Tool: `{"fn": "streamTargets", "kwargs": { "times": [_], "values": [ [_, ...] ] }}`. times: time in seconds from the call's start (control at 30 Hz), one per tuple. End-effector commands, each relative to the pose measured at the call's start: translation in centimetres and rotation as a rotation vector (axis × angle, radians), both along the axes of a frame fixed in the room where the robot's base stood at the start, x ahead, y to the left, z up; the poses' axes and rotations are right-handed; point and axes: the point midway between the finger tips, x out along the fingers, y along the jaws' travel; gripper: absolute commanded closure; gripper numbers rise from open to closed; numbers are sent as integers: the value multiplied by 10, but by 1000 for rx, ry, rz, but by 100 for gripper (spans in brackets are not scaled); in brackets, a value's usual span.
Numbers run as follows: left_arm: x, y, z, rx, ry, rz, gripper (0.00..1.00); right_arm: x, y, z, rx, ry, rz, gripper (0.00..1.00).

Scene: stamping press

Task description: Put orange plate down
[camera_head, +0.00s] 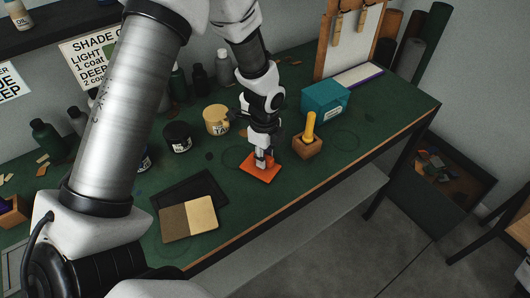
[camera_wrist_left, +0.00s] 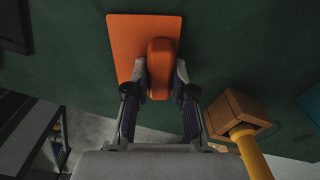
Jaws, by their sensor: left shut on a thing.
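The orange plate (camera_head: 260,170) is a flat square with a raised rounded grip bar. It is at or just above the green workbench top; I cannot tell whether it touches. In the left wrist view the plate (camera_wrist_left: 128,42) is at the top centre, with its grip bar (camera_wrist_left: 160,68) between the fingers. My left gripper (camera_head: 263,157) is shut on this bar from above; it also shows in the left wrist view (camera_wrist_left: 160,85). The fingers hide part of the plate. My right gripper is not in view.
A wooden block holding a yellow handle (camera_head: 309,128) stands close right of the plate. A teal box (camera_head: 325,97) is behind it. A yellow jar (camera_head: 216,120) and a dark jar (camera_head: 178,138) stand left. A two-tone board (camera_head: 189,221) lies front left. The bench's right end has free room.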

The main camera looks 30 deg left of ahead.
Motion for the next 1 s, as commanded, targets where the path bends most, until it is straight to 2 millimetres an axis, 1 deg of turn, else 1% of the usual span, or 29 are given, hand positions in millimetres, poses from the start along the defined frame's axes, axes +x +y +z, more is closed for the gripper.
{"fn": "streamTargets", "kwargs": {
  "times": [0.17, 0.3, 0.33, 0.37, 0.4, 0.67, 0.77, 0.87, 0.97, 1.0],
  "values": [
    [0, 0, 0, 0, -2, -1, 100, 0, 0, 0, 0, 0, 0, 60],
    [0, 0, -4, 0, -1, -1, 100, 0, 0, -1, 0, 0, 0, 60],
    [0, 0, -3, 0, -1, -1, 66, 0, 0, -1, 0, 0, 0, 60],
    [0, 0, -3, 0, -1, -1, 55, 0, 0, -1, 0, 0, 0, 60],
    [0, 0, -3, 0, -1, -1, 51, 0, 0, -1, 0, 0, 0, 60],
    [0, 0, -2, 0, -1, -1, 51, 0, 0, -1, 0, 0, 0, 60],
    [1, 0, 4, 0, -3, -1, 51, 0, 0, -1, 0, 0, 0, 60],
    [1, 0, 20, 0, -6, -2, 51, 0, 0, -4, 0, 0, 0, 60],
    [2, 0, 44, 0, -8, -1, 51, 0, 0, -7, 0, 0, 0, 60],
    [2, 0, 55, 0, -9, -2, 51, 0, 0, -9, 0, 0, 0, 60]
  ]
}}
